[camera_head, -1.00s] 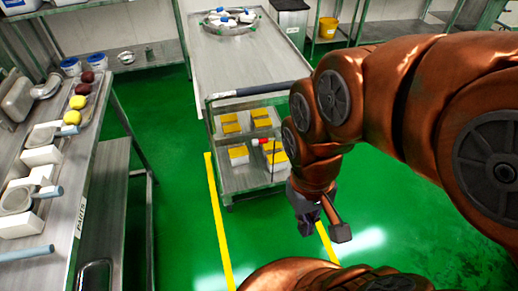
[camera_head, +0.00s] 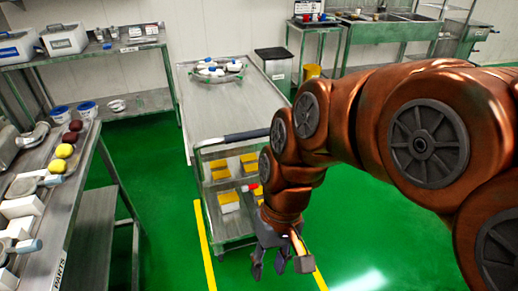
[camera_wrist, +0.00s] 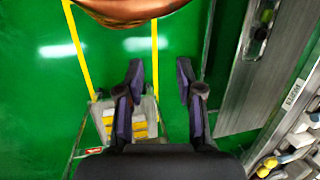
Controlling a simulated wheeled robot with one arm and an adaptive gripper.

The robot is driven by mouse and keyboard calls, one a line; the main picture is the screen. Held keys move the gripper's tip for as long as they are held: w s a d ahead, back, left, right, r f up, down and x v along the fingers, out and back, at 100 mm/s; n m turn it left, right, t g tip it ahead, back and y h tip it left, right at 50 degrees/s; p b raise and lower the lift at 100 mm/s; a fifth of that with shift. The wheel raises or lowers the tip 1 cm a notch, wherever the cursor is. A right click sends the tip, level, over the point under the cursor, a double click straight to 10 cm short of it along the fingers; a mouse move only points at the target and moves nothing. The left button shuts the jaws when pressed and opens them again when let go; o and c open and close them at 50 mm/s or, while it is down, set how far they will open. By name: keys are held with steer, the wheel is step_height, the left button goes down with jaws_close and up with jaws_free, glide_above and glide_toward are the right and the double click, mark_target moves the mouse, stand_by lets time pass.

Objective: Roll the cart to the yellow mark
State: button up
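The steel cart (camera_head: 220,110) stands in the middle of the head view, with a dark handle bar (camera_head: 247,136) across its near end. White and yellow boxes (camera_head: 228,200) sit on its lower shelves, and a round tray of white-topped items (camera_head: 217,70) is on top. Yellow floor lines (camera_head: 204,245) run near the cart's near end; two also show in the wrist view (camera_wrist: 78,50). My gripper (camera_head: 269,270) is open and empty, in front of the cart's near end and below the handle. Its spread fingers show in the wrist view (camera_wrist: 159,72), apart from the handle.
A parts table (camera_head: 75,190) with trays and yellow and dark round items stands at the left. A steel bench (camera_head: 100,50) is behind it. A dark bin (camera_head: 274,62) and a yellow bucket (camera_head: 312,72) stand beyond the cart. Green floor is clear between table and cart.

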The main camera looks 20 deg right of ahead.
mark_target(269, 134)
steer(key=shift+o, duration=1.3)
steer(key=w+a+m+t+y+b, duration=0.1)
steer(key=w+a+y, duration=0.3)
steer(key=w, duration=0.6)
steer(key=shift+w+f+m+y+b, duration=0.3)
steer(key=shift+y+b, duration=0.1)
steer(key=shift+b, duration=0.4)
steer(key=w+d+m+t+y+b, duration=0.3)
steer(key=w+t+y, duration=0.1)
steer(key=w, duration=0.8)
steer(key=w+d+m+t+b, duration=0.1)
steer(key=w+d+m+t, duration=0.1)
steer(key=w+d, duration=0.3)
steer(key=w+d+m+t+b, duration=0.1)
steer(key=w+d+t, duration=0.3)
steer(key=d, duration=0.6)
steer(key=w+d+f+m+t+b, duration=0.1)
steer(key=w+d+m+t, duration=0.2)
steer(key=w+d, duration=0.2)
steer(key=shift+w+d, duration=0.15)
steer(key=shift+d, duration=0.7)
steer(key=shift+w+d, duration=0.15)
steer(key=shift+d, duration=0.65)
steer(key=shift+x, duration=3.8)
steer(key=shift+d, duration=0.1)
jaws_close()
